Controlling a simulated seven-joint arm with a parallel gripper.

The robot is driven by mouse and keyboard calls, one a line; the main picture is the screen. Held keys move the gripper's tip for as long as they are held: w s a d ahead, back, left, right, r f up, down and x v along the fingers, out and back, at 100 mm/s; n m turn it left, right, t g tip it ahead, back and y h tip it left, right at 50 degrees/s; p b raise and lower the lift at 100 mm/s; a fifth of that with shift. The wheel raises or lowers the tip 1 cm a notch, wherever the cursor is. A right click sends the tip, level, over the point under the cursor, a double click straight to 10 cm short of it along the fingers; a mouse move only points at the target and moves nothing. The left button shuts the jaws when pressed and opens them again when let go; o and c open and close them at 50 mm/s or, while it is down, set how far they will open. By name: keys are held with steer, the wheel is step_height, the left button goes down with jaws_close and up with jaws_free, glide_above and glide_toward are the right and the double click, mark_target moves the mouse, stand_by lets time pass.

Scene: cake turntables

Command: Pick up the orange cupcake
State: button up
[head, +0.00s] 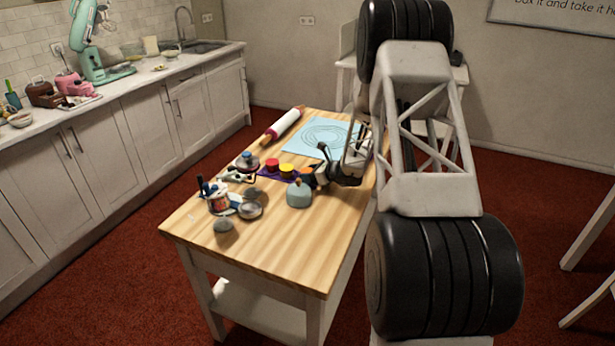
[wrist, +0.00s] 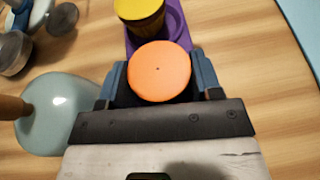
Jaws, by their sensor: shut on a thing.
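The orange cupcake (wrist: 159,71) shows as a round orange top in the wrist view. My gripper (wrist: 160,78) is shut on it, with one blue-grey finger on each side. In the head view the orange cupcake (head: 308,174) is partly hidden beside my gripper (head: 322,174), low over the wooden table. A purple tray (wrist: 177,25) lies just beyond it. I cannot tell whether the cupcake is clear of the tray.
A yellow cupcake (head: 287,170) and a red one (head: 272,165) sit on the tray. A grey-blue pot-like object (head: 299,194) stands close to my gripper. A rolling pin (head: 282,125) and a light blue mat (head: 312,137) lie further back.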

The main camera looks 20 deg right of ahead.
steer(key=shift+r, duration=0.2)
steer(key=shift+r, duration=4.85)
